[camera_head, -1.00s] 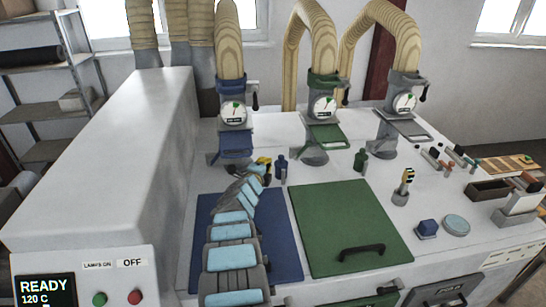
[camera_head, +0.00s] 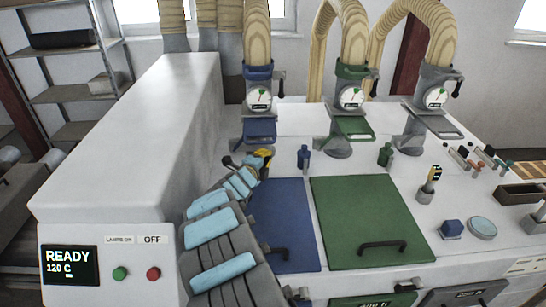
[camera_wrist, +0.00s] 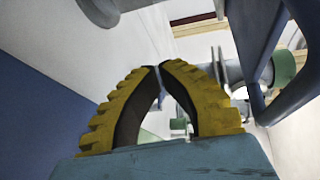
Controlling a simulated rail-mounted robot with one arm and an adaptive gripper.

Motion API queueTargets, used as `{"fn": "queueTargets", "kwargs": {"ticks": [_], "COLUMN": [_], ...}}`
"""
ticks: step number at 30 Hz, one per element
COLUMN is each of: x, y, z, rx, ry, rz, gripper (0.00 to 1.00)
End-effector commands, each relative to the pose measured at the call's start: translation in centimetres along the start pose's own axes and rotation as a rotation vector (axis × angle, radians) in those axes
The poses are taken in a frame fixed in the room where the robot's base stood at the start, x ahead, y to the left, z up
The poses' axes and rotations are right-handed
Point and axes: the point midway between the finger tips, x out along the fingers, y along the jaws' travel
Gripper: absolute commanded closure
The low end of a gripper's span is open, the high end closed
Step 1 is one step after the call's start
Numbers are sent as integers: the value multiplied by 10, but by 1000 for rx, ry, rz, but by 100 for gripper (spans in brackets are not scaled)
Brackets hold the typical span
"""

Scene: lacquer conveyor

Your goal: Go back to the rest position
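My gripper (camera_head: 264,156) has yellow fingers and is above the white machine top, just below the blue gate (camera_head: 260,131) of the left pipe. In the wrist view my gripper (camera_wrist: 158,68) shows with its two fingertips together and nothing between them. My arm reaches up across the left side of the blue lid (camera_head: 290,225) and hides part of it. The blue lid also shows at the left of the wrist view (camera_wrist: 45,105).
The green lid (camera_head: 370,215) is clear. A long white housing (camera_head: 140,140) rises left of my arm. Pipes with gauges stand behind.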

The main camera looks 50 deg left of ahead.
Motion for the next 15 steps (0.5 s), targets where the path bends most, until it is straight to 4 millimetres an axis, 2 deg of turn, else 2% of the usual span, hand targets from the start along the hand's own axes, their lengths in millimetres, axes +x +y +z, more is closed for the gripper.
{"fn": "queueTargets", "kwargs": {"ticks": [15], "x": [-5], "y": [-2], "z": [3], "rx": [1], "ry": [2], "rz": [-2], "gripper": [100]}}
